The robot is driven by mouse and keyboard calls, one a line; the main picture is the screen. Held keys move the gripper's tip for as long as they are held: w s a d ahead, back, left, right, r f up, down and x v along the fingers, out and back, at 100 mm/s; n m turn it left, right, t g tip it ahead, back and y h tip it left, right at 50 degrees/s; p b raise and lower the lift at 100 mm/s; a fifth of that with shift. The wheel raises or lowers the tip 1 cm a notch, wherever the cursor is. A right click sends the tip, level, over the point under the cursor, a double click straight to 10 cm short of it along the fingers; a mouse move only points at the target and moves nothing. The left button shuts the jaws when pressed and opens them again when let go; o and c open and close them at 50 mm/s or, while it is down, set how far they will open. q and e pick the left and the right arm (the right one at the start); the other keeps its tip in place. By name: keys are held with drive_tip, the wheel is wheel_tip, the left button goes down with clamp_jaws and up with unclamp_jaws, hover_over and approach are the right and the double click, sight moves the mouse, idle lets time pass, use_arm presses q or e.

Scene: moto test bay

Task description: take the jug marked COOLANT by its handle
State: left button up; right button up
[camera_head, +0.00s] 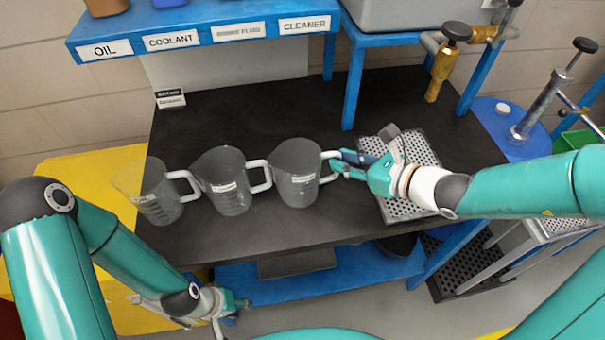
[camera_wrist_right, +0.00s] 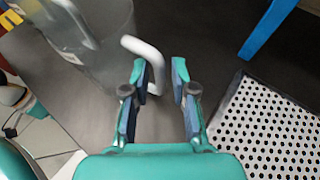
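Three clear jugs with pale handles stand in a row on the black bench top: a left jug (camera_head: 157,204), a middle jug (camera_head: 228,199) and a right jug (camera_head: 296,159). Each has a small white label, too small to read surely, so I cannot tell which says COOLANT. My right gripper (camera_head: 342,164) is at the right jug's handle (camera_head: 328,155). In the right wrist view, the gripper (camera_wrist_right: 164,72) is open, with the outer part of the handle (camera_wrist_right: 157,62) between its fingertips, nearer the left finger. My left gripper (camera_head: 236,304) hangs low, before the blue lower shelf; its opening is unclear.
A perforated metal tray (camera_head: 408,210) lies right of the right jug, under my right arm. A brass pump (camera_head: 444,70) stands behind the tray.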

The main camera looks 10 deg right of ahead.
drive_tip(key=shift+x, duration=1.05)
clamp_jaws()
drive_tip(key=shift+r, duration=0.1)
